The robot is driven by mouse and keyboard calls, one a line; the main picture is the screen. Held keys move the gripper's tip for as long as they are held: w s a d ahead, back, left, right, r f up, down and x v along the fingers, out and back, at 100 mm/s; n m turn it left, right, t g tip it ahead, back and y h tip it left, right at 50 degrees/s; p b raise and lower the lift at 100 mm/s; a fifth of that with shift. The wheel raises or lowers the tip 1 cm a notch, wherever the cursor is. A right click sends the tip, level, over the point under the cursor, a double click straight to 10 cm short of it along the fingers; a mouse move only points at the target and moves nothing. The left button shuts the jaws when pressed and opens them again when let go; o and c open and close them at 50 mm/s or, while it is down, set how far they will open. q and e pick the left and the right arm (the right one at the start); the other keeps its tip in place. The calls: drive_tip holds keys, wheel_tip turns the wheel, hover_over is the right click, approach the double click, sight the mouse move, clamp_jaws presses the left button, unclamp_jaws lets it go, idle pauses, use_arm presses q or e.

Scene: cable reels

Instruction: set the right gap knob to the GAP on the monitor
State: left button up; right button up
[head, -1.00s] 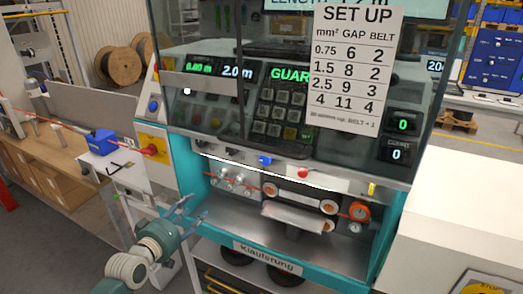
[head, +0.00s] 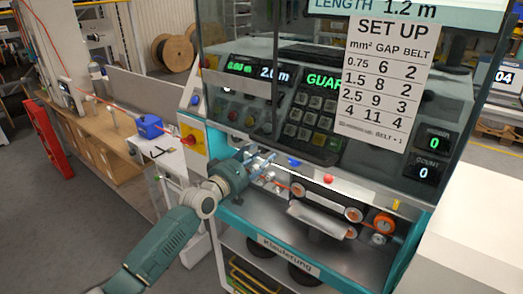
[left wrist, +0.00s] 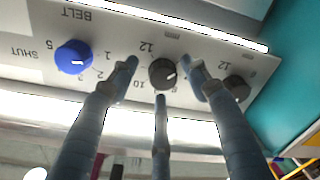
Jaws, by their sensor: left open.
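The right gap knob (left wrist: 162,73) is small and black. In the left wrist view, where the panel lettering is upside down, it is just left of the other black knob (left wrist: 237,88). Numbers including 10 and 12 show around it. A pale mark is on its face; the exact setting is unclear. My left gripper (left wrist: 158,68) is open, its fingertips spread around this knob; contact cannot be told. In the head view the left gripper (head: 262,163) is at the machine's front panel and hides the gap knobs. The monitor (head: 420,8) shows LENGTH 1.2 m; its GAP is out of view.
The blue BELT knob (left wrist: 73,57) is close beside the left finger. The set-up sheet (head: 378,85) lists mm², GAP and BELT values. A red button (head: 328,179) and belt rollers (head: 325,200) are to the right of the gripper.

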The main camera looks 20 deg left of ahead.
use_arm(q)
drive_tip(key=shift+w, duration=0.45)
use_arm(e)
drive_tip(key=shift+d+r, duration=0.1)
drive_tip(key=shift+d, duration=0.2)
use_arm(q)
drive_tip(key=c, duration=0.9)
drive_tip(key=shift+c, duration=1)
drive_tip(key=shift+f, duration=0.15)
use_arm(e)
drive_tip(key=shift+a, duration=0.75)
use_arm(q)
drive_tip(key=shift+f+m+b, duration=0.15)
drive_tip(key=shift+m+b, duration=0.2)
drive_tip(key=shift+m, duration=0.15)
use_arm(e)
drive_tip(key=shift+d+f, duration=0.4)
drive_tip(key=shift+d, duration=0.05)
